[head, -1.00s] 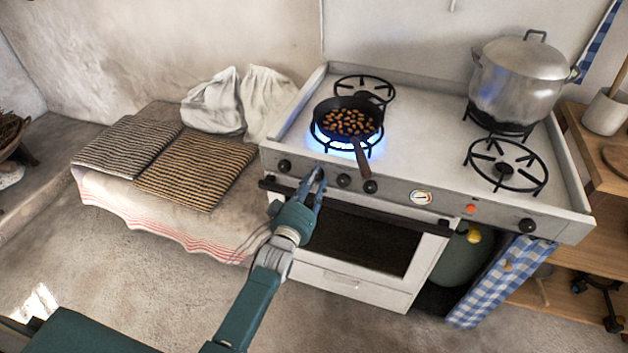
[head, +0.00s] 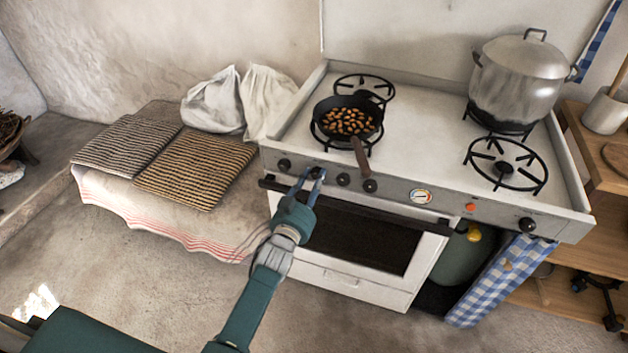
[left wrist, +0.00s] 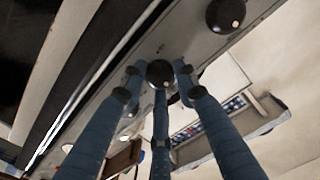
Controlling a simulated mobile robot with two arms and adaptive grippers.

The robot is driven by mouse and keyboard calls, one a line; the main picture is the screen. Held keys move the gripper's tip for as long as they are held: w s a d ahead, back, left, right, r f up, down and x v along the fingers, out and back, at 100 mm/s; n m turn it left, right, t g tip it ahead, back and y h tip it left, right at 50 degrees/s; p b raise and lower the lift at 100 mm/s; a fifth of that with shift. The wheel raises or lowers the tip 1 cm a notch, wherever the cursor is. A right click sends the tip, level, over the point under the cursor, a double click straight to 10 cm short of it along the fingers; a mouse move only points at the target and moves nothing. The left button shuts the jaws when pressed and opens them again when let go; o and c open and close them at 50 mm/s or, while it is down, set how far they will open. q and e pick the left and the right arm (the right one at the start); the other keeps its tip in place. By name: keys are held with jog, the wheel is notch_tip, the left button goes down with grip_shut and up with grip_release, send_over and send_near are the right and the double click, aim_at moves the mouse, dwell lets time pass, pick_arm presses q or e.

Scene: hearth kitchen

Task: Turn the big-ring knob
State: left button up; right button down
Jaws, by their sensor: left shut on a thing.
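The white stove has a row of black knobs on its front panel (head: 400,190). My left gripper (head: 311,174) is at the second knob from the left (head: 317,173). In the left wrist view the fingers close around this dark round knob (left wrist: 160,72), with the gripper (left wrist: 158,78) shut on it. The knob's marking cannot be read. A black pan (head: 347,119) with brown nuts or beans sits on the front left burner, and no flame shows under it. My right gripper is not in view.
Other knobs are close by: one at the left end (head: 284,165) and two to the right (head: 343,180). The pan's wooden handle (head: 359,152) points toward the front edge. The oven door handle (head: 350,207) runs just below. A large pot (head: 517,78) stands at the back right.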

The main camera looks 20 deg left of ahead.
pick_arm(q)
jog(key=shift+s+f, duration=0.1)
jog(key=shift+f, duration=0.25)
jog(key=o, duration=0.9)
jog(key=shift+o, duration=1.3)
jog(key=shift+r, duration=0.15)
jog(key=s, duration=1.2)
jog(key=shift+a, duration=0.2)
